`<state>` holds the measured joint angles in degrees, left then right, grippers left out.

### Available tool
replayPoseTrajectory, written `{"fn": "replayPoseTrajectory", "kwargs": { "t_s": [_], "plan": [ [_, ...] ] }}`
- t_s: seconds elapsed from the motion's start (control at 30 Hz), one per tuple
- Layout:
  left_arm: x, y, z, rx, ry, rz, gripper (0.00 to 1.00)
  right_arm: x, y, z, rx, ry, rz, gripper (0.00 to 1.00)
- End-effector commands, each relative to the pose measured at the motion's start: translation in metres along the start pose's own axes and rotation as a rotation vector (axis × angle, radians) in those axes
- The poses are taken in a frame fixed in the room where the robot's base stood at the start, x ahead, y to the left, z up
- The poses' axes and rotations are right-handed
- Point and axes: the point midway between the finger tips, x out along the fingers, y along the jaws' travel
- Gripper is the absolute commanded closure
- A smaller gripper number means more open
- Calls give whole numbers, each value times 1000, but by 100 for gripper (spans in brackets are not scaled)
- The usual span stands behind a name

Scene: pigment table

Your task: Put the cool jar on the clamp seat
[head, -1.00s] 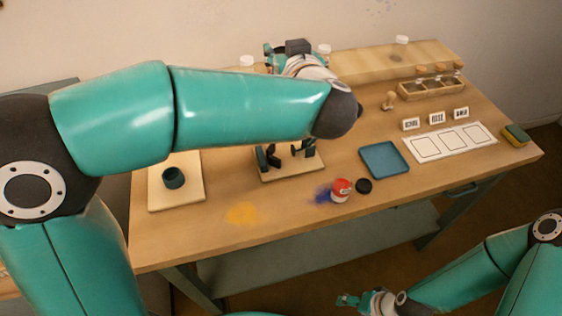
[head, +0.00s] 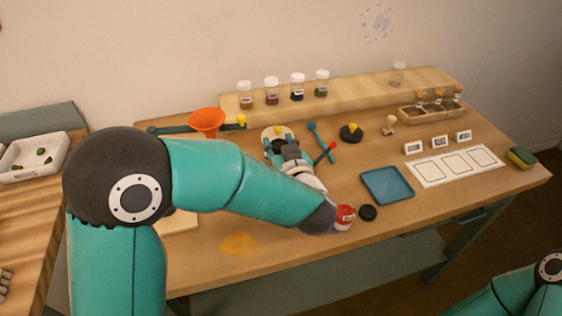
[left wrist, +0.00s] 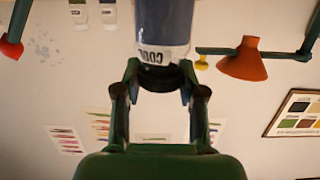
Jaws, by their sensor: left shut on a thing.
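The cool jar (left wrist: 165,22) shows in the left wrist view, clear with blue-grey contents, a white label reading COOL and a dark cap. That picture is upside down, so the jar hangs cap up. My left gripper (left wrist: 160,78) is shut on it at the cap. In the head view my left gripper (head: 277,148) is over the table behind my forearm; the jar cannot be made out there. The clamp seat is hidden behind my left arm. My right gripper is out of view; only part of that arm shows at the lower right.
Several lidded jars (head: 297,88) stand on the back shelf (head: 360,88). An orange funnel (head: 207,121) is left of the gripper. A red-and-white pot (head: 344,217), black lid (head: 368,213) and blue tray (head: 387,185) lie to the right. Yellow powder (head: 238,243) marks the front.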

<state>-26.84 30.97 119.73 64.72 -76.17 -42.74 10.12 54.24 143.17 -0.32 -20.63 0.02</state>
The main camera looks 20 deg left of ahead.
Motion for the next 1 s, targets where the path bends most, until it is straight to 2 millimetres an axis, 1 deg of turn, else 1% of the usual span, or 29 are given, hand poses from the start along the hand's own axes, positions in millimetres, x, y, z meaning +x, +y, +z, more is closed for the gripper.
{"fn": "replayPoseTrajectory", "kwargs": {
  "t_s": [0.17, 0.33, 0.43, 0.67, 0.7, 0.77, 0.8, 0.83, 1.0],
  "plan": [
    [3, -1, 12, 2, -1, -1, 100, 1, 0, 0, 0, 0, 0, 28],
    [8, -1, 39, 5, -6, -2, 100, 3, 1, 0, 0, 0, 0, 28],
    [10, -3, 51, 6, -14, -5, 100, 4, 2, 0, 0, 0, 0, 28],
    [11, -4, 54, 5, -15, -6, 100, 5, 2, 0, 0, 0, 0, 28],
    [11, -4, 55, 6, -16, -7, 53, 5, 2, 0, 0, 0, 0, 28],
    [11, -4, 55, 6, -15, -6, 43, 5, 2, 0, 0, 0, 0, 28],
    [11, -4, 54, 5, -14, -6, 37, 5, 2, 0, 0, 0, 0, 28],
    [11, -3, 53, 5, -12, -5, 35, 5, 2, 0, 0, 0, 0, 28],
    [10, -2, 50, 2, -6, -3, 35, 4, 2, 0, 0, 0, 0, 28]
  ]
}}
